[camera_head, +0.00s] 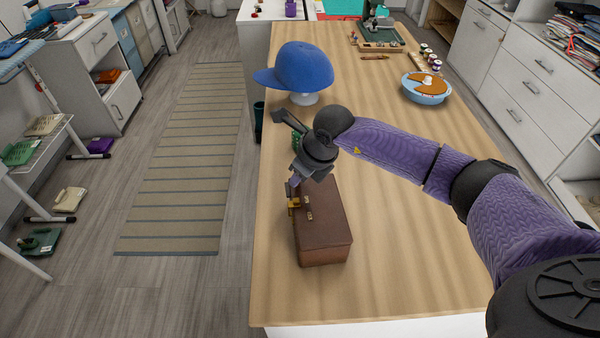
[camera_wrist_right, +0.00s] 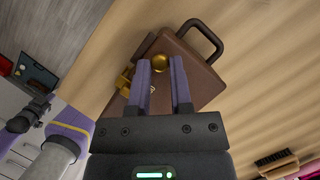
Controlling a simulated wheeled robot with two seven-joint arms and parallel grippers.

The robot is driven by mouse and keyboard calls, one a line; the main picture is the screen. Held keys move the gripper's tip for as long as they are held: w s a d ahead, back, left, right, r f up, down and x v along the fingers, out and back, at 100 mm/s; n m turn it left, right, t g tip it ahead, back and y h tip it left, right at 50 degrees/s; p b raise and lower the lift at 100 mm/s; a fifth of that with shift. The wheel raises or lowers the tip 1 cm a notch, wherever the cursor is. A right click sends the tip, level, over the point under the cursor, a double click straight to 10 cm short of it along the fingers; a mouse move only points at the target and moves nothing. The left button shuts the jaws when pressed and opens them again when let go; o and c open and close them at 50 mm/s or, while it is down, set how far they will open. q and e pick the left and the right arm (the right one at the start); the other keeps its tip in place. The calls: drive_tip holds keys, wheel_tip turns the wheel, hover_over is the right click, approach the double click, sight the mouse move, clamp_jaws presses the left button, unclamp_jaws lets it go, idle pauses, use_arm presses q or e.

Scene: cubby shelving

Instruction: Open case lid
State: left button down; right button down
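A brown case (camera_head: 325,225) lies on the wooden table, and its lid looks shut. Brass fittings show on its left side and top edge. In the right wrist view the case (camera_wrist_right: 203,82) has a dark handle (camera_wrist_right: 207,35), a round brass knob (camera_wrist_right: 160,63) and a brass latch (camera_wrist_right: 124,82). My right gripper (camera_head: 293,190) is at the case's left edge, beside the brass fittings. In the wrist view its two purple fingers (camera_wrist_right: 162,85) are apart, with the knob seen between their tips. Whether they touch it I cannot tell. My left gripper is not in view.
A blue cap (camera_head: 303,66) on a white stand is behind the case. A light blue round dish (camera_head: 425,90) stands farther back right. The table (camera_head: 420,250) is clear right of the case; its left edge runs close by the case.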

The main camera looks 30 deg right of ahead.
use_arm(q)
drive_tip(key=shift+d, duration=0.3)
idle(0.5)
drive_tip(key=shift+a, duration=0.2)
